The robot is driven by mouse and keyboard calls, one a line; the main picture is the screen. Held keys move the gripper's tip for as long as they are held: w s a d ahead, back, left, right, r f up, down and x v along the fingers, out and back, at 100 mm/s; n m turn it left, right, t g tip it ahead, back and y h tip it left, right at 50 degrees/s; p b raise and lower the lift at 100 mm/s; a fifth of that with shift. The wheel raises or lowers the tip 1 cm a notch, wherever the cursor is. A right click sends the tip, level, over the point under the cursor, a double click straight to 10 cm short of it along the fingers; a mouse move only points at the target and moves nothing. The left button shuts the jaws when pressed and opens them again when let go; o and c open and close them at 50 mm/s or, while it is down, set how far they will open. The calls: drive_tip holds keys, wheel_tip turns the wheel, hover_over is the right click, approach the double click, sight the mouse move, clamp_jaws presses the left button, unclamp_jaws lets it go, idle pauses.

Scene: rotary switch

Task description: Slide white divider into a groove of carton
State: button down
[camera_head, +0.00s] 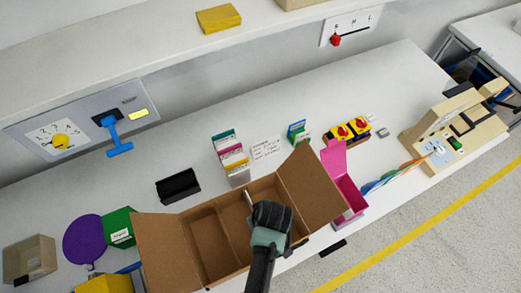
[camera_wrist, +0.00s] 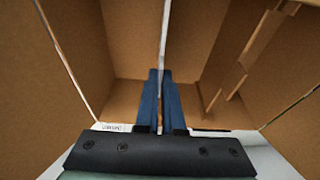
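The brown carton (camera_head: 216,210) stands open on the table in the head view, its side flaps spread. My gripper (camera_head: 268,213) is over its right part, pointing down into it. In the wrist view the two blue fingers (camera_wrist: 158,103) are close together on the thin white divider (camera_wrist: 165,40), seen edge-on. A bit of the divider (camera_head: 248,199) shows beside the gripper in the head view. Cardboard strips (camera_wrist: 243,62) stand out from the carton's inner wall at the right of the wrist view. The divider's lower edge and its seating in a groove are hidden.
A pink box (camera_head: 345,178) stands close to the carton's right flap. A file holder (camera_head: 233,160) and a black tray (camera_head: 178,187) are behind it, and a green box (camera_head: 119,228) is on the left. The table behind is partly clear.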

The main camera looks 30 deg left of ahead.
drive_tip(key=c, duration=1)
unclamp_jaws()
drive_tip(key=shift+o, duration=0.2)
drive_tip(key=shift+r, duration=0.1)
wheel_tip(320, 180, up, 8)
drive_tip(key=p, duration=0.8)
drive_tip(key=shift+w, duration=0.1)
